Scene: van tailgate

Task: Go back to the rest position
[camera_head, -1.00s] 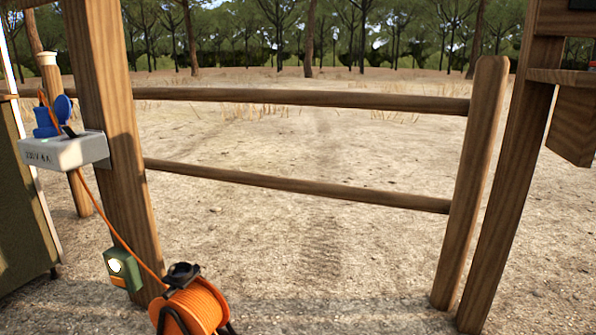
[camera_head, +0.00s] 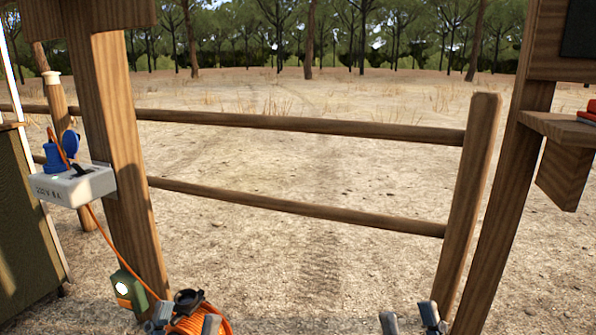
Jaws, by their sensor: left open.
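My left gripper (camera_head: 186,319) shows at the bottom left edge, its two fingertips apart. The orange cable reel (camera_head: 190,298) is seen behind and between these fingertips; I cannot tell how far apart in depth they are. My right gripper (camera_head: 408,317) shows at the bottom right of centre, fingertips apart with only bare ground seen between them. The rest of both grippers and both arms is below the frame.
A grey socket box (camera_head: 75,186) with a blue plug (camera_head: 56,155) is on the left wooden post (camera_head: 122,130). An orange cable runs down past a green box (camera_head: 127,289). A rail fence (camera_head: 300,203) crosses the middle; a wooden shelf (camera_head: 560,128) is at right. Open sandy ground lies between.

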